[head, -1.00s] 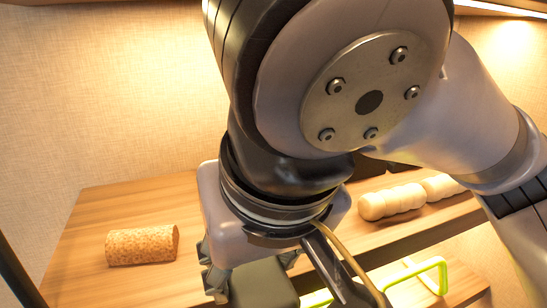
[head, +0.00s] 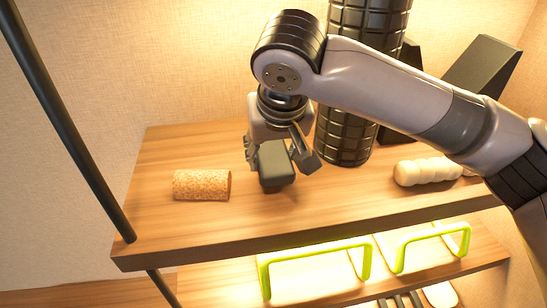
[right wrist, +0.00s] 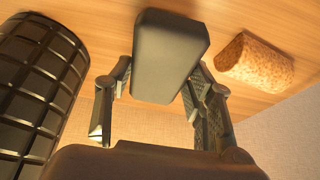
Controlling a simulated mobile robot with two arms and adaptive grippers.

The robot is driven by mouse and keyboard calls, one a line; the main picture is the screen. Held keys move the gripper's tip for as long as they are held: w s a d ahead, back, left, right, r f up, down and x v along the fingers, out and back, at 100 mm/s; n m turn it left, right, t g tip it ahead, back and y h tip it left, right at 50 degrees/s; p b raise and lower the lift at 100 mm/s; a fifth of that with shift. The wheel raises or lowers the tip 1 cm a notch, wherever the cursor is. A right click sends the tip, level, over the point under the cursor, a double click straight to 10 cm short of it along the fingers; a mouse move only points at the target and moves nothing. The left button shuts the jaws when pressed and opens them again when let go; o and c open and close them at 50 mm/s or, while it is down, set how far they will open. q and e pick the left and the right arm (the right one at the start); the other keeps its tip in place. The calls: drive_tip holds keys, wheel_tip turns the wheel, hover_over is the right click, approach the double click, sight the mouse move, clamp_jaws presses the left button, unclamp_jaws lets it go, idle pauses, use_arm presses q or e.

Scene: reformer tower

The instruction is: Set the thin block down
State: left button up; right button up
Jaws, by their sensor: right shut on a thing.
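The thin block (head: 277,166) is dark grey-green and stands roughly upright in my right gripper (head: 277,158). The gripper points down over the upper wooden shelf (head: 200,228), with one finger on each side of the block. The block's lower end is at or just above the shelf top; I cannot tell whether it touches. In the right wrist view the block (right wrist: 170,50) sits between the two fingers (right wrist: 158,100), with its far end towards the wood. My left gripper is not in view.
A cork roller (head: 201,185) lies left of the block. A black ridged foam roller (head: 345,135) stands close behind on the right. A cream knobbly roller (head: 425,172) and black wedge blocks (head: 483,75) are farther right. Green-framed items (head: 315,265) are on the shelf below.

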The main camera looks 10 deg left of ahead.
sight(274, 159)
wheel_tip(274, 159, down, 3)
drive_tip(key=shift+p, duration=1.1)
drive_tip(key=shift+w+a+f, duration=0.1)
drive_tip(key=shift+f, duration=0.25)
drive_tip(key=shift+f, duration=0.1)
drive_tip(key=o, duration=0.8)
